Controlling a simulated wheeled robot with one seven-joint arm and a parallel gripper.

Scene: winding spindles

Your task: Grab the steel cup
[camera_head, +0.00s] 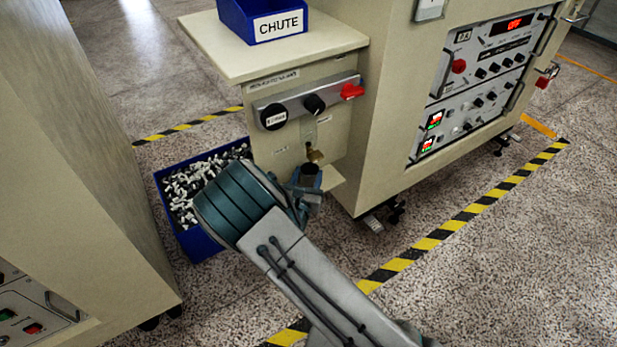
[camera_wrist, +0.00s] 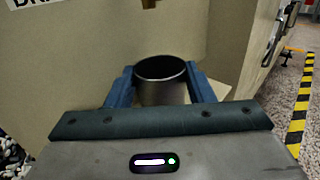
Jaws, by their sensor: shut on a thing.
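The steel cup (camera_wrist: 161,88) is a dark grey, open-topped cylinder in the wrist view. It stands upright between the two blue fingers of my gripper (camera_wrist: 160,92), which are shut on it, one finger on each side. In the head view the cup (camera_head: 310,171) shows small below a brass spout (camera_head: 314,153) on the cabinet front. My gripper (camera_head: 308,182) partly hides it there. A small beige ledge (camera_head: 331,180) shows just beside and below the cup; I cannot tell whether the cup rests on it.
A beige cabinet (camera_head: 285,160) with knobs and a red lever (camera_head: 351,91) stands right behind the cup. A blue bin (camera_head: 197,243) of small parts is on the floor to the left. A blue CHUTE box (camera_head: 262,22) is on top. Open floor lies to the right.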

